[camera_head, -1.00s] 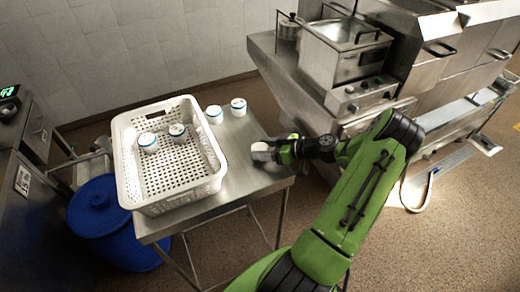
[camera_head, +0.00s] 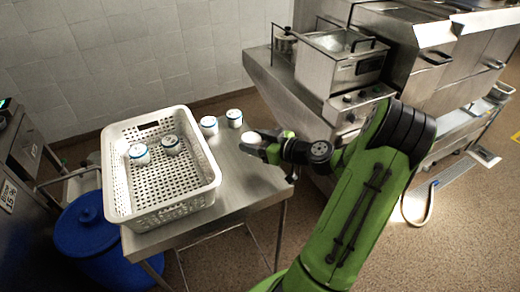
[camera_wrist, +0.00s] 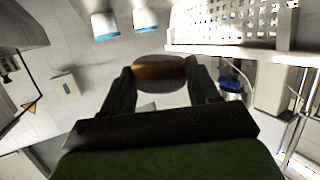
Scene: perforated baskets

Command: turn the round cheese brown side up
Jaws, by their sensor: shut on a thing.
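The round cheese (camera_wrist: 158,68) is held between the two fingers of my gripper (camera_wrist: 160,78) in the wrist view. In the head view the cheese (camera_head: 250,137) looks white on the side facing the camera, and no brown shows there. My gripper (camera_head: 262,145) is shut on it, near the right part of the steel table (camera_head: 240,180). The fingers hide part of the cheese.
A white perforated basket (camera_head: 160,216) stands on the table's left, with two white-and-blue round items (camera_head: 138,154) inside. A blue lidded bin (camera_head: 85,228) is at left. A steel fryer (camera_head: 340,70) stands behind right.

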